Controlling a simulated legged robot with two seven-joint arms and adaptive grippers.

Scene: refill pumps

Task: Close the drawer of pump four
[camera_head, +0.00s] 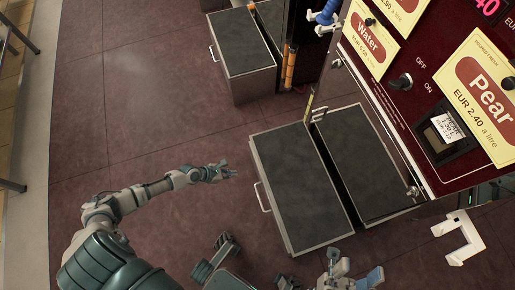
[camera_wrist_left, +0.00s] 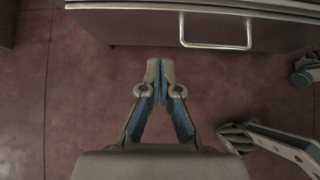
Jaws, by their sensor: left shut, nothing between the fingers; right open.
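A drawer (camera_head: 300,185) with a dark top and metal rim stands pulled out in front of the Pear pump (camera_head: 430,90). No pump number is readable. Its handle (camera_head: 262,197) is on its left face. The left wrist view shows the drawer front (camera_wrist_left: 130,27) and the handle (camera_wrist_left: 215,46). My left gripper (camera_head: 233,172) is shut and empty, to the left of the drawer front and apart from it; its fingertips (camera_wrist_left: 160,63) point at the front, left of the handle. My right gripper (camera_head: 355,268) is open and empty near the bottom edge, below the drawer.
A dark tray surface (camera_head: 365,160) lies right of the drawer at the pump's base. Another pulled-out drawer (camera_head: 245,50) stands at the top. A white bracket (camera_head: 460,238) is at the lower right.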

